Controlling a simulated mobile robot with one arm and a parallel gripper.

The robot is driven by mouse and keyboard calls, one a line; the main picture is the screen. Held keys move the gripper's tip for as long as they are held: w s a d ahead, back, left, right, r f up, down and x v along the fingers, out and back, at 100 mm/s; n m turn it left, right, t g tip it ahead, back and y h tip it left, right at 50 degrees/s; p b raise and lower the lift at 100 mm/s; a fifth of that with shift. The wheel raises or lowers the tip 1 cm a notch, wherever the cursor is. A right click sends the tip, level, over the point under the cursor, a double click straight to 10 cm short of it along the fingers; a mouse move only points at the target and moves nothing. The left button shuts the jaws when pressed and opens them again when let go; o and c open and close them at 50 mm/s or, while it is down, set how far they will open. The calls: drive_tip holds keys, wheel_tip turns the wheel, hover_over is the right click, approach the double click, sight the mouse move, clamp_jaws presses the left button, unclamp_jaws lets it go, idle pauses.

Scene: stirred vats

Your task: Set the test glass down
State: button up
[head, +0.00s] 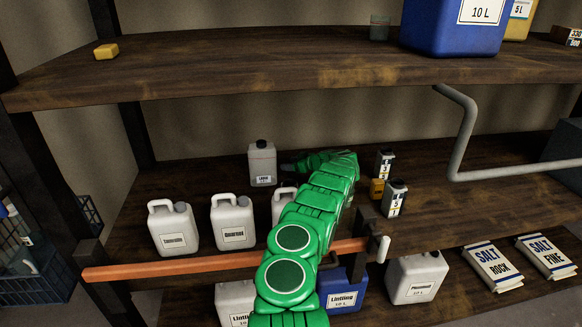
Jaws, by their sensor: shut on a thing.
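My green arm reaches up from the bottom of the head view over the middle shelf and bends left at its far end. My gripper (290,167) is the small dark end there, just right of a grey canister. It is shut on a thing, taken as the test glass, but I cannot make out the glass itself. The fingertips are small and dark against the shelf. I cannot tell how high they are above the boards.
The grey canister (262,163) stands close left of my gripper. White jugs (233,222) stand at the shelf's front left, small labelled containers (395,198) right of my arm. An orange bar (180,268) runs along the front. The upper shelf (230,75) overhangs; a grey pipe (463,130) is right.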

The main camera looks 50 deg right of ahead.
drive_tip(key=shift+f, duration=0.5)
drive_tip(key=shift+f, duration=0.1)
drive_tip(key=o, duration=1.1)
drive_tip(key=shift+c, duration=0.2)
drive_tip(key=shift+s+r, duration=0.4)
drive_tip(key=shift+s, duration=0.2)
drive_tip(key=shift+v, duration=3.05)
